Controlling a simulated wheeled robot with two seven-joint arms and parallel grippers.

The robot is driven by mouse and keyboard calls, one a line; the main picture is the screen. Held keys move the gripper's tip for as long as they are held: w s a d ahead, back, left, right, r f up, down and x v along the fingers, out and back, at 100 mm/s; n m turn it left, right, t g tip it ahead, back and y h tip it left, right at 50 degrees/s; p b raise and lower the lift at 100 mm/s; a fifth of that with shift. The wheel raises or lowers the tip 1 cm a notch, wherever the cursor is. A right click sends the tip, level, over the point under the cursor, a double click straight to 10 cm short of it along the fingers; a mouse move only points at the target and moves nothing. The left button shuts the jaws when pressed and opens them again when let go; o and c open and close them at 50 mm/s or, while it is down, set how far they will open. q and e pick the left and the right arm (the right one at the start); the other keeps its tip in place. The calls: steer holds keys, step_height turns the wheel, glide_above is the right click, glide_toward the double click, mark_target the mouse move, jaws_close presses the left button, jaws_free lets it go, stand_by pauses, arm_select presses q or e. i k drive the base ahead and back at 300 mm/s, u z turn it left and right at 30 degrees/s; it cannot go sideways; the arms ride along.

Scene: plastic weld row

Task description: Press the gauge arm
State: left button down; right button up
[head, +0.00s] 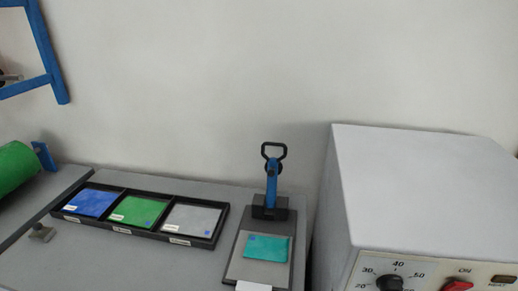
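The gauge stands near the right end of the grey bench. Its blue gauge arm (272,186) points up, topped by a black loop handle (273,152), and rises from a black block (270,207) at the rear of the base plate. A teal plastic piece (266,248) with a small blue square lies on the plate (235,267) in front of the block. A white slip (253,287) shows at the plate's front edge, cut by the picture. Neither of my grippers is in view, and nothing touches the gauge arm.
A black tray (157,233) left of the gauge holds blue, green and grey sheets in three labelled compartments. A big white machine (430,185) with a dial and red switch stands close on the right. A green roll (15,168) and blue frame (46,45) are left. Bench front is mostly clear.

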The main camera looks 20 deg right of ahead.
mark_target(273, 167)
steer(key=k, duration=0.9)
steer(key=u, duration=1.1)
steer(key=i, duration=1.1)
steer(key=z, duration=2.7)
